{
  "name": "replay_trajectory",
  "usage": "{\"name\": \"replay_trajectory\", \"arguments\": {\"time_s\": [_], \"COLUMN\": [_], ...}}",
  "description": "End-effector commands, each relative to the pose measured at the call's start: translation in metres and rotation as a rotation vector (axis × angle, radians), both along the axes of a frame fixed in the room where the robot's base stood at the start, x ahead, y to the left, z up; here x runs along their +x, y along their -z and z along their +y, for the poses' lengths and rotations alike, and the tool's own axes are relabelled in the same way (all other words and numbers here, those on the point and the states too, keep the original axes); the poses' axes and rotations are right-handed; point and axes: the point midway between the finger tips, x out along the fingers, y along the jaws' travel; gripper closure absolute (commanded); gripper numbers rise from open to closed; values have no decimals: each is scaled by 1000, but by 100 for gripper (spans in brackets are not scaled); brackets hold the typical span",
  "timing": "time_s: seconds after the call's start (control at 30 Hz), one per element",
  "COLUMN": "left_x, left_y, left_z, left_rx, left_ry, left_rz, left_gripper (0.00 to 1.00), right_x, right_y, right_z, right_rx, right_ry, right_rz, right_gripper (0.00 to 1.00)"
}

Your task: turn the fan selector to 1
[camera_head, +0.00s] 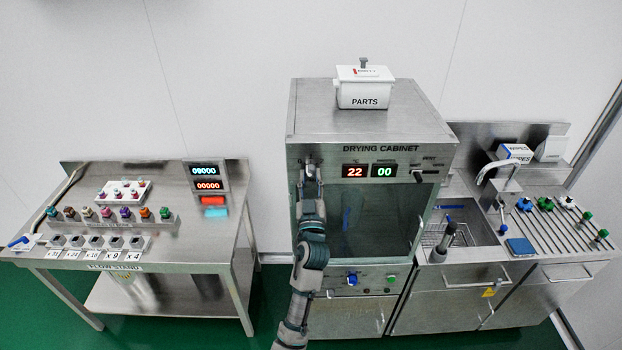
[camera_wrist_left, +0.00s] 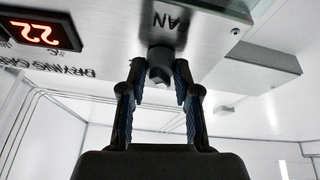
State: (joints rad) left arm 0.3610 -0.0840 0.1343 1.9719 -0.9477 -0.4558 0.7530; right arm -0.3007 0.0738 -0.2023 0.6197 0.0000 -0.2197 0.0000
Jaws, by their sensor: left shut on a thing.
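The drying cabinet (camera_head: 395,149) stands in the middle of the head view, with red "22" and green "00" displays on its top panel. The fan selector (camera_wrist_left: 160,65) is a small dark knob below the "FAN" label, which appears upside down in the left wrist view. My left gripper (camera_wrist_left: 160,74) has one finger on each side of the knob and is shut on it. In the head view my left gripper (camera_head: 311,168) is at the panel's left end and covers the selector, so its pointer setting cannot be read. My right gripper is not in view.
A white PARTS box (camera_head: 364,87) sits on the cabinet. A second switch (camera_head: 417,176) is at the panel's right. A flow stand table (camera_head: 190,255) is at left, and a sink counter (camera_head: 470,255) with a faucet is at right. The cabinet's glass door (camera_head: 375,225) is below the panel.

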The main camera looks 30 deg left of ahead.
Motion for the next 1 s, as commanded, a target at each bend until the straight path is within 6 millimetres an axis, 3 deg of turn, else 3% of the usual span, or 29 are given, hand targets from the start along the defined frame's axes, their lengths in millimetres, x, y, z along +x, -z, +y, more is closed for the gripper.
{"name": "replay_trajectory", "arguments": {"time_s": [0.3, 1.0], "left_x": [-1, -2], "left_y": [-2, -2], "left_z": [2, 5], "left_rx": [185, 588], "left_ry": [-1, -4], "left_rz": [109, 361], "left_gripper": [100, 100], "right_x": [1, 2], "right_y": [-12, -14], "right_z": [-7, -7], "right_rx": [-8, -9], "right_ry": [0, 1], "right_rz": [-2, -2], "right_gripper": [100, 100]}}
